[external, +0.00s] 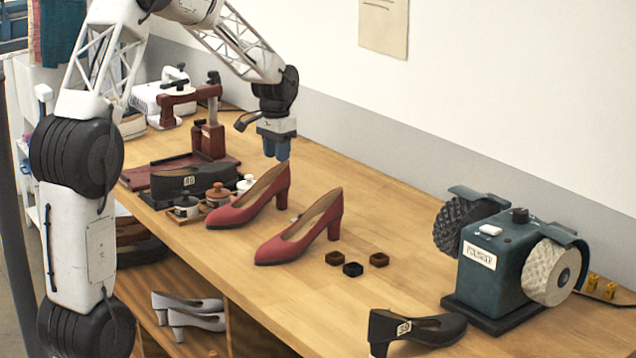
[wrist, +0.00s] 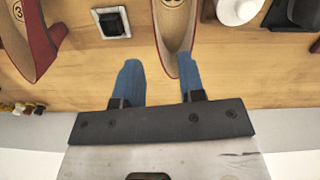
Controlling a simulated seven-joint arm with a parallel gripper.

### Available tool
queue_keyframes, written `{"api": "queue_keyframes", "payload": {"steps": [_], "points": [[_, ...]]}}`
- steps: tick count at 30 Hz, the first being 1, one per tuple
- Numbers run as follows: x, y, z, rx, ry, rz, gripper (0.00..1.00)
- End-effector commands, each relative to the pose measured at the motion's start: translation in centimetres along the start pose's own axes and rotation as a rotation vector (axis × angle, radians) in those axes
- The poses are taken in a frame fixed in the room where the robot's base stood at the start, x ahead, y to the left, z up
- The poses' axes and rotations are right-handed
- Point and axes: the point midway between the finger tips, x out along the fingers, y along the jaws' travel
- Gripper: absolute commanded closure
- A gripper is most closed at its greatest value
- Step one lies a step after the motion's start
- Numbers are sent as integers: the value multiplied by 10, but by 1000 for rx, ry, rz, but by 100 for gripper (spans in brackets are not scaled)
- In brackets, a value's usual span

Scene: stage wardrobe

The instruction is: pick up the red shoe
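Two red high-heeled shoes stand on the workbench in the external view: one on the left (external: 245,208) and one to its right (external: 300,238). My gripper (external: 276,155) hangs above and behind the left shoe's heel, pointing down. In the wrist view, my gripper (wrist: 158,66) is open with nothing held between its blue fingers. One red shoe (wrist: 175,30) lies at top centre, its heel end overlapping the right finger's edge. The other red shoe (wrist: 48,50) is at the left. I cannot tell whether the finger touches the shoe.
A dark red press (external: 208,135) is behind. The wall is behind.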

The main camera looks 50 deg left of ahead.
Motion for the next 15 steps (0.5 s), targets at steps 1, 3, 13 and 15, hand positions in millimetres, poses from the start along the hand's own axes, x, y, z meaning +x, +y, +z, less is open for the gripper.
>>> {"api": "queue_keyframes", "payload": {"steps": [1,3,13,15], "points": [[5,0,0,0,-2,1,63],[10,0,0,0,-2,1,63],[20,0,0,0,0,0,63],[20,0,0,0,0,0,63]]}}
